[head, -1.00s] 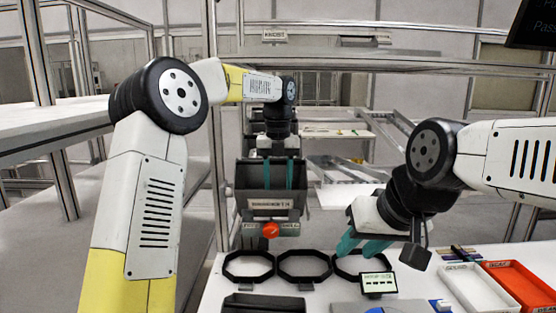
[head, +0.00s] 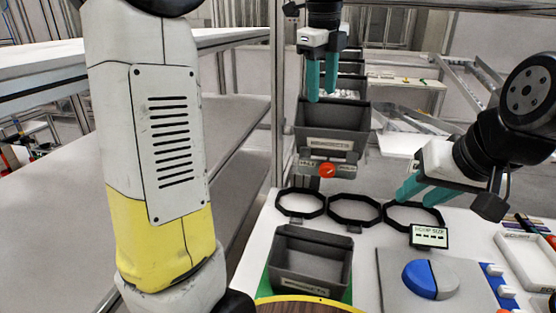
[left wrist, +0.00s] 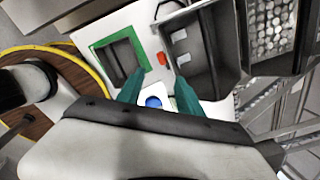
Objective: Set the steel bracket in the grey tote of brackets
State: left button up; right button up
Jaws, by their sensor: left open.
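A second dark grey tote (head: 310,283) sits on a green mat at the front. My right gripper (head: 422,192) is open and empty over the table's right side. The label wording is too small to read surely.
Three black ring frames (head: 355,222) lie between the totes. A red-orange round button (head: 327,170) is at the rear tote's front. A small display (head: 429,236), a blue-and-grey disc (head: 430,279) and a white tray (head: 525,262) lie right. More bins stand behind the rear tote.

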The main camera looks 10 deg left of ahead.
pick_arm(q)
jog(key=s+a+f+n+t, duration=0.1)
jog(key=s+a+f+n, duration=0.2)
jog(key=s+n, duration=0.3)
jog(key=s+a+f+n+t+h, duration=0.1)
jog(key=s+a+f+n, duration=0.2)
jog(key=n, duration=0.7)
jog(key=s+a+f+n+t+h, duration=0.1)
jog(key=s+a+f+n+t, duration=0.1)
jog(key=s+f+n, duration=0.4)
jog(key=s+a+n, duration=0.1)
jog(key=s+n, duration=0.1)
jog(key=s, duration=0.3)
jog(key=shift+f, duration=0.25)
